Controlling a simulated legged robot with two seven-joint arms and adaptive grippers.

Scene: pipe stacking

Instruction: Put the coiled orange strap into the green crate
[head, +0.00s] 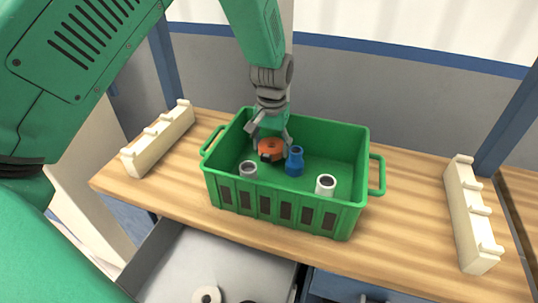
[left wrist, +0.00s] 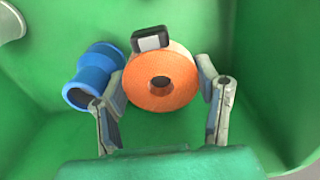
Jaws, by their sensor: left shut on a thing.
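The coiled orange strap (head: 271,149) is inside the green crate (head: 285,202), in its left half. It is a round roll with a dark centre and a dark buckle; it also shows in the left wrist view (left wrist: 150,92). My left gripper (head: 270,142) reaches down into the crate from above. In the left wrist view its two fingers (left wrist: 165,105) stand on either side of the strap, shut on it. The crate's green floor and walls surround it in the left wrist view. Whether the strap touches the crate floor is hard to tell. My right gripper is not in view.
A blue pipe piece (head: 294,163) stands in the crate right beside the strap. A grey-white pipe piece (head: 248,169) and a white one (head: 325,185) are also in the crate. Cream racks stand left (head: 158,140) and right (head: 472,215) on the wooden table (head: 411,235). An open drawer (head: 190,262) lies below.

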